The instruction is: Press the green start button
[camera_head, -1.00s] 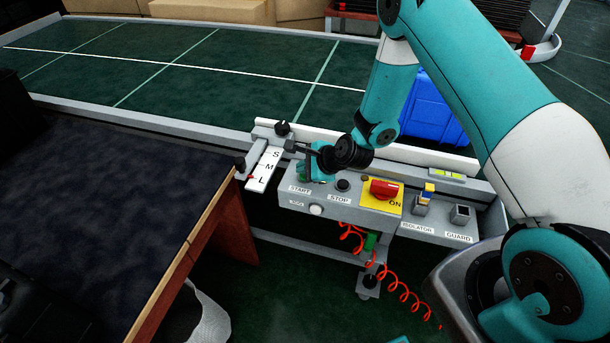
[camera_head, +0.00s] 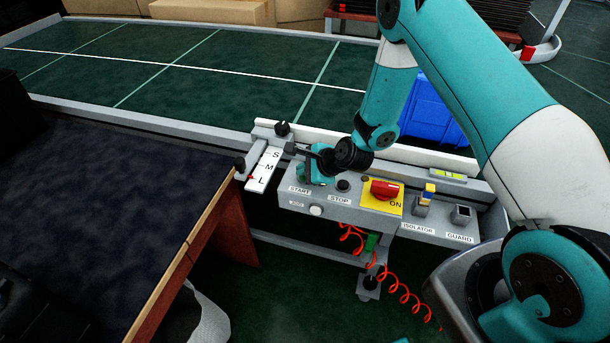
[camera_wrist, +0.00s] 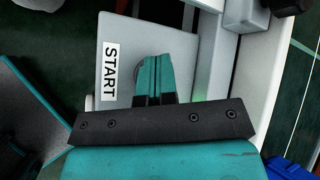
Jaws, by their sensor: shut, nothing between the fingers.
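The START label (camera_head: 299,190) is on the left end of the grey control panel (camera_head: 345,208); it also shows in the wrist view (camera_wrist: 110,71). My gripper (camera_head: 305,178) is shut and empty, its teal fingers pointing down at the panel just behind this label. In the wrist view the closed fingertips (camera_wrist: 154,62) lie over the spot beside the label. The green start button is hidden by the fingers, with only a thin grey round edge showing beside them. I cannot tell whether the fingertips touch the button.
The S-M-L selector plate (camera_head: 264,170) is close on the left. A dark-topped table (camera_head: 110,200) stands at left.

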